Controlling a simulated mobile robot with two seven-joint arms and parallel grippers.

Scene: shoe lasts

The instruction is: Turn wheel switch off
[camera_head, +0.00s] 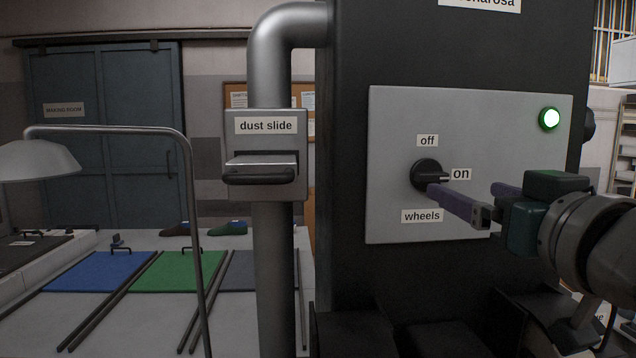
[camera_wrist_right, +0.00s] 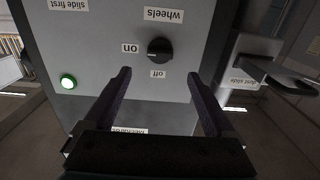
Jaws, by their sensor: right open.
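The wheel switch (camera_head: 427,174) is a round black knob on the grey control panel (camera_head: 400,120). Its handle points right, at the "on" label (camera_head: 461,174); the "off" label (camera_head: 427,141) is above it. The "wheels" label (camera_head: 422,216) is below. My right gripper (camera_head: 462,190) is open and empty in front of the panel, its fingers close to the knob's lower right. In the right wrist view, which is upside down, the knob (camera_wrist_right: 159,48) shows beyond and between the two spread fingertips (camera_wrist_right: 159,73), not held. My left gripper does not show.
A green light (camera_head: 550,119) glows at the panel's upper right. A dust slide (camera_head: 262,170) with a dark handle sits on the metal pipe left of the panel. A lamp (camera_head: 40,160) and a bench with blue (camera_head: 95,272) and green mats stand further left.

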